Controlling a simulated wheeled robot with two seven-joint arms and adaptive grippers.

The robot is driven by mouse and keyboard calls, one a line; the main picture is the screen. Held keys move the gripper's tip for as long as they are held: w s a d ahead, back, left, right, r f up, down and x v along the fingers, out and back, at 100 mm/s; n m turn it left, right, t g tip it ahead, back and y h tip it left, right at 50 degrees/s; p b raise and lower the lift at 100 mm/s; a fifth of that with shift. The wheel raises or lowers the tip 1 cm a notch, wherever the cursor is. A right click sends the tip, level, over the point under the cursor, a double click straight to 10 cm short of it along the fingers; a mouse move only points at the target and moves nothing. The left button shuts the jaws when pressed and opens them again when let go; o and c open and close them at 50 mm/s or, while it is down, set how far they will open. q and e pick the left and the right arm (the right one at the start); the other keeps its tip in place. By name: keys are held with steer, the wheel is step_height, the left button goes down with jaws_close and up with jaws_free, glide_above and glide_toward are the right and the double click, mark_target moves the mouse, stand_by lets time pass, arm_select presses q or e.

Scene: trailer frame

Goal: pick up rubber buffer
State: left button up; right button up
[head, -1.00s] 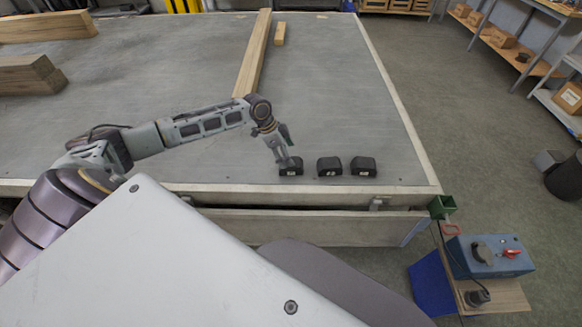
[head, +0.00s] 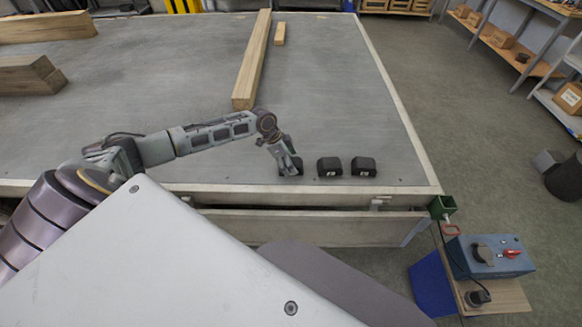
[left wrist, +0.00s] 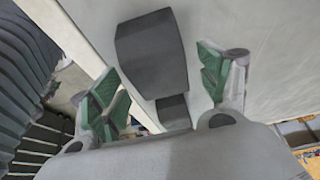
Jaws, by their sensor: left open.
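Three black rubber buffers sit in a row near the front edge of the grey trailer deck. The left buffer (head: 284,167) is partly hidden behind my left gripper (head: 293,172) in the head view. In the left wrist view a dark buffer (left wrist: 150,55) lies ahead of and between the green-padded fingers of my open left gripper (left wrist: 165,85). A second dark block (left wrist: 173,111) shows just below it.
A long wooden beam (head: 252,62) and a short wood piece (head: 280,34) lie farther back on the deck (head: 170,85). More beams (head: 30,75) are at the left. A blue control box (head: 485,257) stands on a small table off the front right corner.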

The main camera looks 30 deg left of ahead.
arm_select(q)
steer(key=shift+w+d+f, duration=0.2)
steer(key=shift+d+f, duration=0.05)
steer(key=shift+f, duration=0.4)
arm_select(e)
steer(key=shift+a, duration=0.25)
steer(key=shift+a, duration=0.2)
